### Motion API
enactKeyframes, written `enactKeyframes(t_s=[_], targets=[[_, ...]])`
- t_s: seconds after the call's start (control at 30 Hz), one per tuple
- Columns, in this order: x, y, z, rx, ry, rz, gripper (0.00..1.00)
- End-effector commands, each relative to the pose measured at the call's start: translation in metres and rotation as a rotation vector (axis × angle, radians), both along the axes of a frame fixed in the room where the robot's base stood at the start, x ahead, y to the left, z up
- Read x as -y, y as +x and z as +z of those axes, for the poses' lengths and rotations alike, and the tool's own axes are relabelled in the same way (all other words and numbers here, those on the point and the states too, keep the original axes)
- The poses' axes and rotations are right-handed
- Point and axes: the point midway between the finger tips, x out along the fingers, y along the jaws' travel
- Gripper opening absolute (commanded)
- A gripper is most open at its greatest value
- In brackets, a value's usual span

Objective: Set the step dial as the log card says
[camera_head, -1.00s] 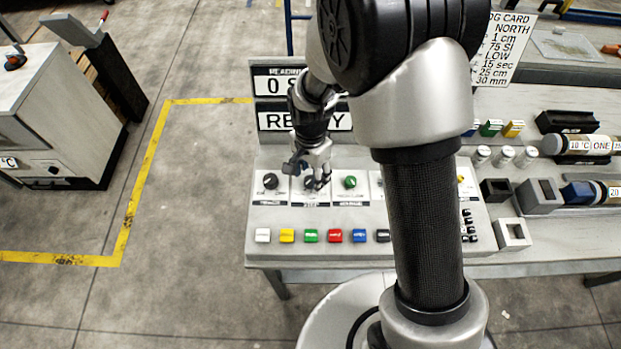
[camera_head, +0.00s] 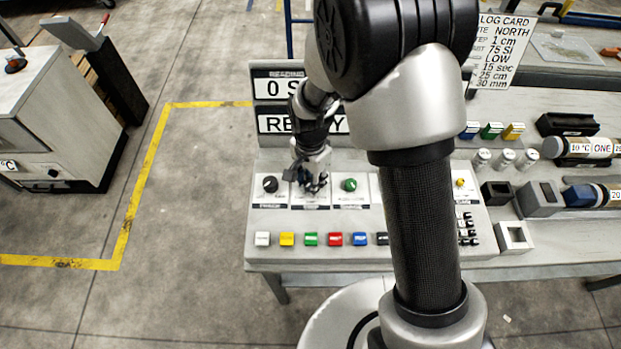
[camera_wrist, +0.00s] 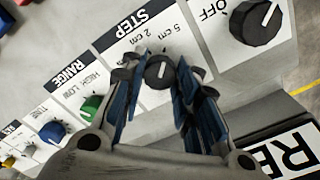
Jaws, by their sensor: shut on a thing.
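The step dial (camera_wrist: 157,74) is a dark knob with a white pointer mark, on a white panel marked STEP in the wrist view. The mark points up the picture, toward the printed 5 cm and 2 cm side; its exact setting is unclear. My gripper (camera_wrist: 160,88) has its blue-padded fingers on either side of the knob and is shut on it. The fingers hide the other step labels. In the head view my gripper (camera_head: 311,186) covers the dial. The log card (camera_head: 500,50) at upper right reads 1 cm on its partly hidden step line.
A black OFF dial (camera_wrist: 256,20) and a green range dial (camera_wrist: 92,107) flank the step dial. Several coloured buttons line the console's front, including a red one (camera_head: 335,239). The display (camera_head: 275,122) stands behind my gripper. Core tubes (camera_head: 585,147) lie at right.

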Motion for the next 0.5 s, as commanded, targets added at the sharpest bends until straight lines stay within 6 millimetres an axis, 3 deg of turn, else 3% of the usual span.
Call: enactKeyframes(t_s=[0.13, 0.5], targets=[[0.0, 0.0, 0.0001, 0.0, 0.0, 0.0, 0.05], [0.0, 0.0, 0.0004, 0.0, 0.0, 0.063, 0.05]])
